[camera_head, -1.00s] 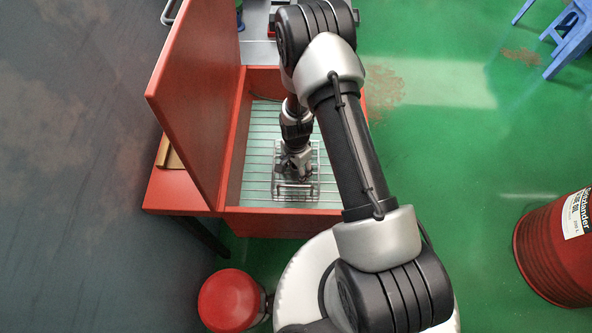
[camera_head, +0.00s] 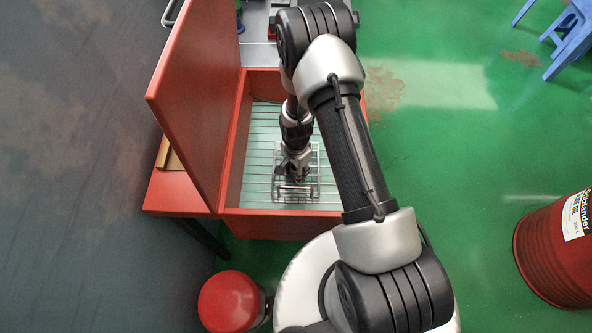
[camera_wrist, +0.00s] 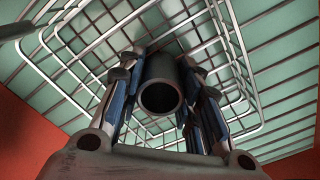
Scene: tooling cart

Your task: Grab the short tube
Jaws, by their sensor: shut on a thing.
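The short tube (camera_wrist: 161,84) is a dark grey hollow cylinder in the wrist view, its round open end facing the camera. My gripper (camera_wrist: 165,70) has a finger on each side of it and is shut on it. The tube is inside a wire basket (camera_wrist: 243,62). In the head view my gripper (camera_head: 295,173) points down into the basket (camera_head: 318,190), and the tube cannot be told apart there.
The basket stands on a wire rack (camera_head: 262,140) inside a red cart bin (camera_head: 275,222). A tall red panel (camera_head: 195,105) rises on the left. A red stool (camera_head: 229,301) and a red drum (camera_head: 556,252) stand on the green floor.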

